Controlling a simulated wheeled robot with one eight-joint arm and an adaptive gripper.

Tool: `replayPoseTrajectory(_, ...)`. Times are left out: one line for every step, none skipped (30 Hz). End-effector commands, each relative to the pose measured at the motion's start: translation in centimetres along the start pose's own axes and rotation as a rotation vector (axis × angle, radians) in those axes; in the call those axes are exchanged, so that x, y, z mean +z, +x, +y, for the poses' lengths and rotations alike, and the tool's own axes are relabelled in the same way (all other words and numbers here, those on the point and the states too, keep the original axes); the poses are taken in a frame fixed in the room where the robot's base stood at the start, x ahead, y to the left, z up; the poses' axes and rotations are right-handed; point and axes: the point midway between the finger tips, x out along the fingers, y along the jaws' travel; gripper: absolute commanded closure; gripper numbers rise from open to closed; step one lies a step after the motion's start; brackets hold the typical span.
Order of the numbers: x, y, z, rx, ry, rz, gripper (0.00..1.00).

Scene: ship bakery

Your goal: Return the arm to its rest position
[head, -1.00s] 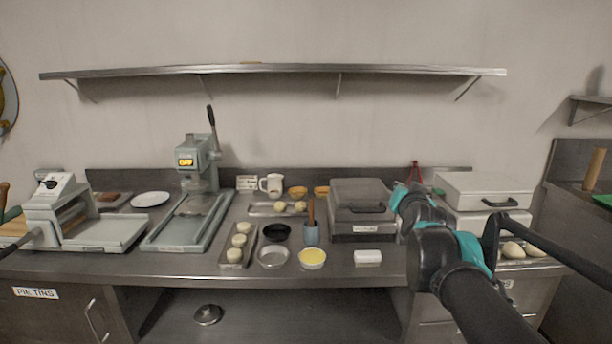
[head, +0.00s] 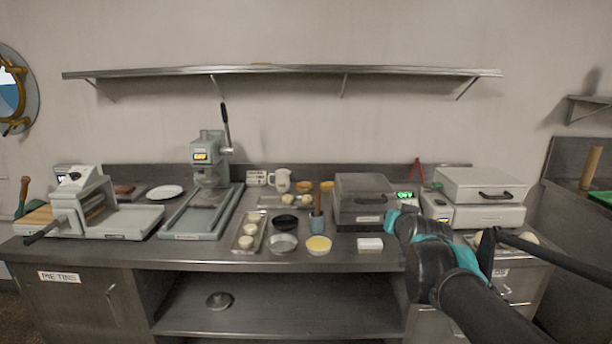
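My arm (head: 432,262) enters from the lower right in the head view, with black links and teal joint covers. It is bent and stands in front of the right part of the steel counter (head: 215,253). Its foremost visible teal part lies just right of the white block (head: 370,244) in the picture. I cannot make out my gripper or its fingertips, so whether it is open or shut does not show.
A grey lidded press (head: 362,190) and a white lidded machine (head: 482,186) stand behind the arm. Bowls, a dough tray and a lever press (head: 210,160) stand farther left. A wall shelf (head: 285,71) runs above. The lower shelf holds a round lid (head: 219,300).

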Motion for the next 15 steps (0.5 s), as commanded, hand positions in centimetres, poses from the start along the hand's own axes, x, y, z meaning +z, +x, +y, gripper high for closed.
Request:
replayPoseTrajectory(1.4, 0.3, -0.1, -0.003, -0.013, -0.040, 1.00)
replayPoseTrajectory(2.3, 0.5, -0.1, -0.003, -0.022, -0.067, 1.00)
replayPoseTrajectory(3.7, 0.7, -0.1, -0.004, -0.035, -0.105, 1.00)
replayPoseTrajectory(4.7, 0.8, -0.1, -0.004, -0.044, -0.135, 1.00)
replayPoseTrajectory(5.8, 0.8, -0.1, -0.005, -0.055, -0.168, 1.00)
replayPoseTrajectory(7.5, 0.9, 0.0, -0.004, -0.071, -0.216, 1.00)
replayPoseTrajectory(8.8, 0.9, 0.1, -0.003, -0.084, -0.255, 1.00)
replayPoseTrajectory(10.3, 0.8, 0.2, -0.001, -0.098, -0.298, 1.00)
replayPoseTrajectory(12.5, 0.6, 0.5, 0.002, -0.120, -0.362, 1.00)
replayPoseTrajectory(14.2, 0.3, 0.7, 0.005, -0.137, -0.414, 1.00)
replayPoseTrajectory(15.9, 0.0, 1.0, 0.011, -0.156, -0.466, 1.00)
replayPoseTrajectory(18.2, -0.6, 1.4, 0.018, -0.179, -0.536, 1.00)
replayPoseTrajectory(19.6, -1.1, 1.7, 0.024, -0.196, -0.585, 1.00)
replayPoseTrajectory(21.0, -1.7, 2.0, 0.031, -0.211, -0.630, 1.00)
replayPoseTrajectory(22.6, -2.4, 2.5, 0.040, -0.228, -0.684, 1.00)
